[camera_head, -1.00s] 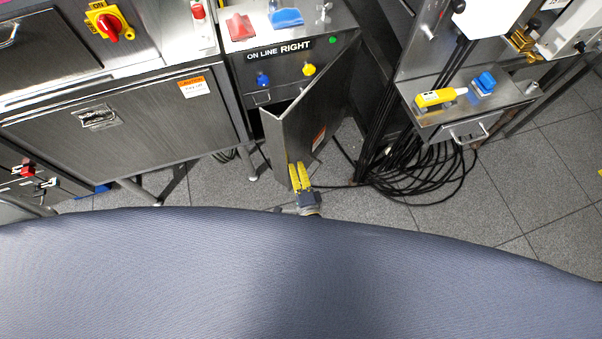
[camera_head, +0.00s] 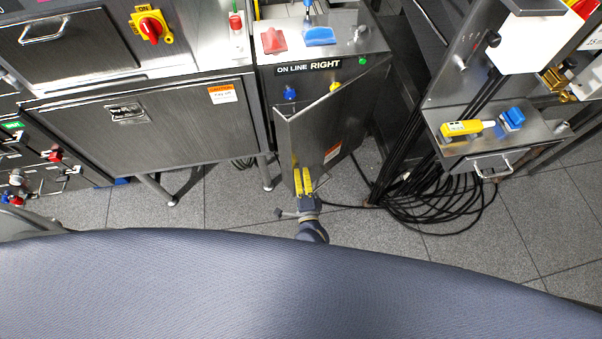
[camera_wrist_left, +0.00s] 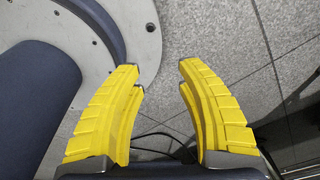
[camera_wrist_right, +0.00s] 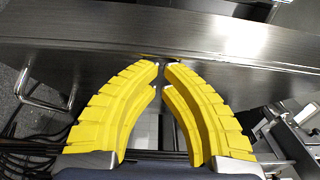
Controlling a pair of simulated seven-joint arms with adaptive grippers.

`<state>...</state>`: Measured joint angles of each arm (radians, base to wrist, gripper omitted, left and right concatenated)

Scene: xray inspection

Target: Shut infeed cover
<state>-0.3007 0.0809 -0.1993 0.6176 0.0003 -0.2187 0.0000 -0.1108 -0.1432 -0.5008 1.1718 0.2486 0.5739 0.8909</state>
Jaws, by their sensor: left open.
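My right gripper (camera_head: 301,170) is at the panel's lower near corner. In the right wrist view the yellow fingertips (camera_wrist_right: 161,68) nearly meet at the long steel panel (camera_wrist_right: 200,40); nothing is clearly held, and the exact contact is hidden. My left gripper (camera_wrist_left: 160,75) is open and empty above the floor, outside the head view.
A bundle of black cables (camera_head: 440,205) lies on the floor right of the panel, below a shelf with a yellow pendant (camera_head: 462,128). A large closed steel door (camera_head: 150,135) is at left. Grey tiled floor (camera_head: 235,205) is free in front.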

